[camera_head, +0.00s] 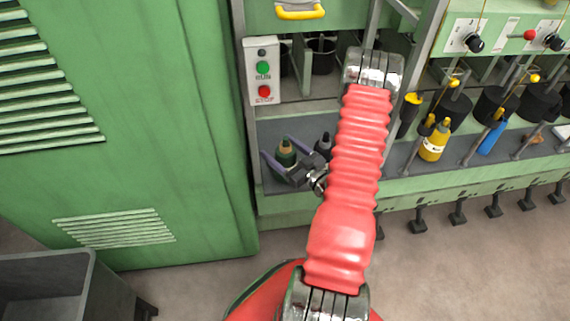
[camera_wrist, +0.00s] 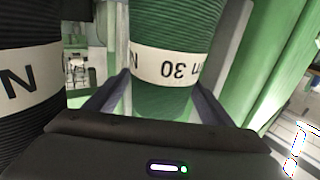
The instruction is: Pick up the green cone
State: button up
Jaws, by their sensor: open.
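The green cone (camera_head: 286,153) stands upright on the shelf of the green machine, with a tan tip. In the wrist view the green cone (camera_wrist: 168,100) fills the upper middle, with a white label band reading "30". My gripper (camera_head: 277,147) is open, its two dark fingers on either side of the cone. In the wrist view my gripper (camera_wrist: 160,78) has one finger to the left and one to the right of the cone's lower part. Whether the fingers touch it I cannot tell.
A black cone (camera_wrist: 30,75) stands close left of the green one in the wrist view; a dark cone (camera_head: 325,143) shows right of my gripper in the head view. A green cabinet (camera_head: 190,120) stands at left.

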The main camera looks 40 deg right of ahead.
jog(key=shift+w, duration=0.8)
jog(key=shift+c, duration=0.3)
jog(key=c, duration=1.8)
jog(key=shift+r, duration=0.2)
jog(key=shift+c, duration=0.2)
notch_tip(320, 180, up, 10)
jog(key=shift+f, duration=0.15)
grip_shut()
